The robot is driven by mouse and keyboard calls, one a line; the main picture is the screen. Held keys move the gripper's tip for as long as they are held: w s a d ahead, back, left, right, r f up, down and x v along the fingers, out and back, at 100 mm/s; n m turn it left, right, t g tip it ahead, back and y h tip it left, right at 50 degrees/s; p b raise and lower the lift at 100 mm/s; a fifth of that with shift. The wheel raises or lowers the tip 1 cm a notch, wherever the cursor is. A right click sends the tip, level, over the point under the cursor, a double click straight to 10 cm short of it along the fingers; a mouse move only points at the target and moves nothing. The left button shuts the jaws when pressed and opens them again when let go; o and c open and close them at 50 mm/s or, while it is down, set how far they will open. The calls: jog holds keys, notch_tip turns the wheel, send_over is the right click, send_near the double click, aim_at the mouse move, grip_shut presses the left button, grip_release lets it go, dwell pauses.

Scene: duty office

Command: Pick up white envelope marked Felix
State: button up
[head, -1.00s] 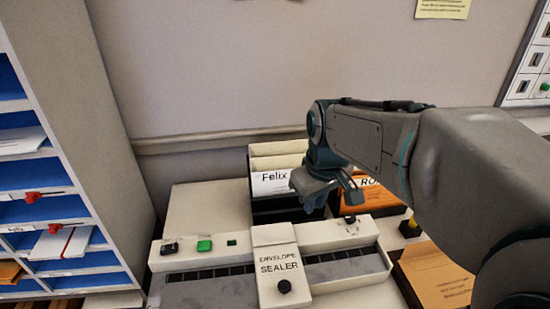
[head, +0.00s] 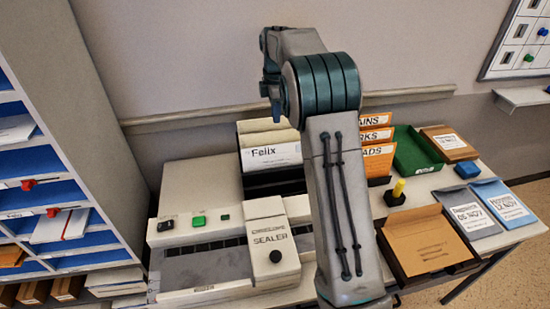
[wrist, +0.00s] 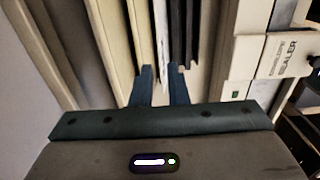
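The white envelope marked Felix (head: 275,154) stands upright at the front of a dark holder (head: 275,182), with cream dividers (head: 265,127) behind it. My gripper (head: 272,108) is over the back of this holder in the head view, partly hidden by my arm. In the wrist view, my gripper (wrist: 161,72) points down at the upright edges, its two fingers a small gap apart. A thin pale edge (wrist: 162,45) shows between the fingertips, probably the envelope. Whether the fingers touch it I cannot tell.
An envelope sealer (head: 265,237) stands in front of the holder. To the right are orange dividers (head: 378,160), a green tray (head: 415,150) and a yellow-handled stamp (head: 398,188). A pigeonhole shelf (head: 110,130) rises at left, with the wall behind.

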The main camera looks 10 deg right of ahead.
send_over(275, 147)
notch_tip(275, 147, down, 8)
jog(key=shift+d, duration=0.1)
jog(key=shift+f+p, duration=1)
jog(key=shift+f, duration=1.65)
grip_shut()
jog(key=shift+s+r, duration=0.1)
jog(key=shift+r, duration=0.1)
